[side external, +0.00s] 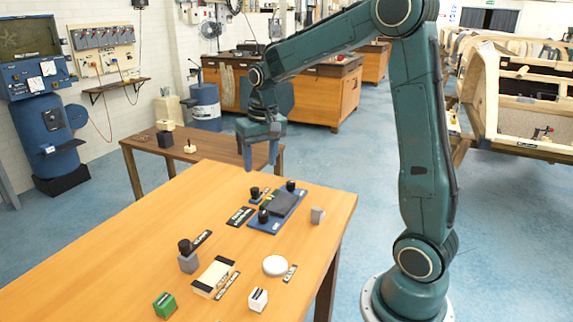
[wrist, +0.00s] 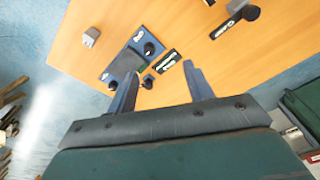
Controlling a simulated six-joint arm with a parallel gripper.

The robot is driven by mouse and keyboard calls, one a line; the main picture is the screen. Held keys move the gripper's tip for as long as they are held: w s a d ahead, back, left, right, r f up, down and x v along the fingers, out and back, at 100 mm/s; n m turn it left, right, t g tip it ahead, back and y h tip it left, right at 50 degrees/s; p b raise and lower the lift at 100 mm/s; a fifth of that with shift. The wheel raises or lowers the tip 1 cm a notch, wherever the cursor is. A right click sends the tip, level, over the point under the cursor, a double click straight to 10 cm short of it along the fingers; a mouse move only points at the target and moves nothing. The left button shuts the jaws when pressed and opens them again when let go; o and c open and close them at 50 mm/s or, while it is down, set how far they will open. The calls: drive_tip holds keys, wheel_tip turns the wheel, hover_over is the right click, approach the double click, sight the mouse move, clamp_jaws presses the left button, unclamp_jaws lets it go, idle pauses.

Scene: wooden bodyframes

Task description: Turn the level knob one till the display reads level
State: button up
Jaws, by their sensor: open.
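A blue panel (side external: 262,227) with a dark display block (side external: 284,203) lies near the far right part of the wooden table. Black knobs stand at it: a front knob (side external: 263,216), a back right knob (side external: 290,186) and a back left knob (side external: 254,192). I cannot tell which is level knob one, and no display reading is legible. My gripper (side external: 260,165) is open and empty, pointing down above the table's far edge, apart from the panel. In the wrist view the panel (wrist: 113,72) and a knob (wrist: 149,48) lie beyond my fingers (wrist: 160,70).
On the table (side external: 130,262) stand a grey block with a black knob (side external: 188,262), a cream-topped box (side external: 214,276), a green block (side external: 165,305), a white disc (side external: 275,265), a white cube (side external: 258,299) and a grey cube (side external: 317,215). A brown bench (side external: 165,151) stands behind.

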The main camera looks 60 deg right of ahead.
drive_tip(key=m+g, duration=0.1)
drive_tip(key=m, duration=0.1)
hover_over(263, 213)
wheel_tip(263, 213, down, 7)
drive_tip(key=shift+f, duration=0.15)
drive_tip(key=shift+f, duration=0.1)
drive_tip(key=shift+a+f, duration=0.1)
drive_tip(key=shift+f, duration=6.7)
drive_tip(key=c, duration=1)
